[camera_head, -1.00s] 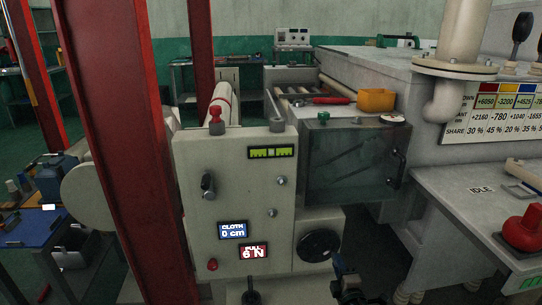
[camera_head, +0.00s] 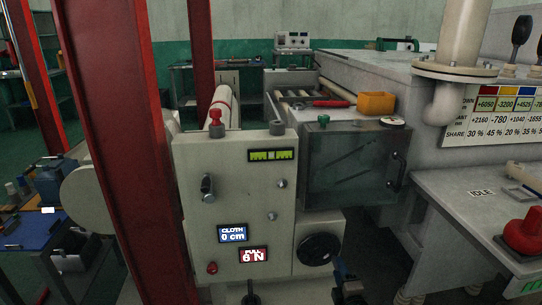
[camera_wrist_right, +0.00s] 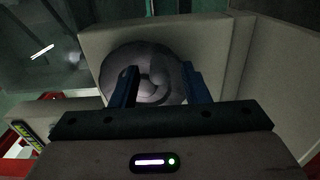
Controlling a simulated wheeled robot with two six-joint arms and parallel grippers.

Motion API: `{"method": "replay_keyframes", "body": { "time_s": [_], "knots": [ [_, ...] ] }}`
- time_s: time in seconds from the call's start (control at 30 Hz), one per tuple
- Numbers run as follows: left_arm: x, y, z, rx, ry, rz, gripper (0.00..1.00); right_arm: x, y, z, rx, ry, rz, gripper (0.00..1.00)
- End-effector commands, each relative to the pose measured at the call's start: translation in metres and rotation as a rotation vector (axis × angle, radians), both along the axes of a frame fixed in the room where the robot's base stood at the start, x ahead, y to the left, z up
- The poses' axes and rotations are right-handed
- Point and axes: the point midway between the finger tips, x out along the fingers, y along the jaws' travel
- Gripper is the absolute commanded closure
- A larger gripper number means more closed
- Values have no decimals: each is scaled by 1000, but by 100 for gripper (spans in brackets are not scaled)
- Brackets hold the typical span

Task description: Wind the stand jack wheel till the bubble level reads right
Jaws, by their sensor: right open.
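A dark round wheel (camera_head: 318,248) sits on a pale box at the lower right of the machine's front panel. It also shows in the right wrist view (camera_wrist_right: 150,62), with a rounded raised shape on its face. A yellow-green level gauge (camera_head: 271,155) with dark marks is on the upper panel; its exact reading is too small to tell. My right gripper (camera_head: 341,268) is just below and right of the wheel. In the right wrist view its open fingers (camera_wrist_right: 163,82) overlap the wheel's lower part; I cannot tell if they touch it. My left gripper is not in view.
A red post (camera_head: 128,150) stands close at the left. The panel has a dark lever (camera_head: 207,188), a blue display (camera_head: 232,233) reading 0 cm and a red display (camera_head: 254,255) reading 6 N. A pale bench (camera_head: 460,200) with a red button stands at the right.

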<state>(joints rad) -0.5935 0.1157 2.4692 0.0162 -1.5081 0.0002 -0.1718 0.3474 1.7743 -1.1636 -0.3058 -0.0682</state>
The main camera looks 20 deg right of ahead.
Motion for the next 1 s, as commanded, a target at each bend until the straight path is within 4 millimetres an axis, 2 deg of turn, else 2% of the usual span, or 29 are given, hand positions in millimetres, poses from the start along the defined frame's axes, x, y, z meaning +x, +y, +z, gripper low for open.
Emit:
{"method": "replay_keyframes", "body": {
  "time_s": [0.53, 1.0],
  "knots": [
    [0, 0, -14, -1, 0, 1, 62, -53, 13, -1, 0, 0, 0, 58],
    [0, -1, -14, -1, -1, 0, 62, -58, 14, 0, 0, 0, 0, 58]
  ]
}}
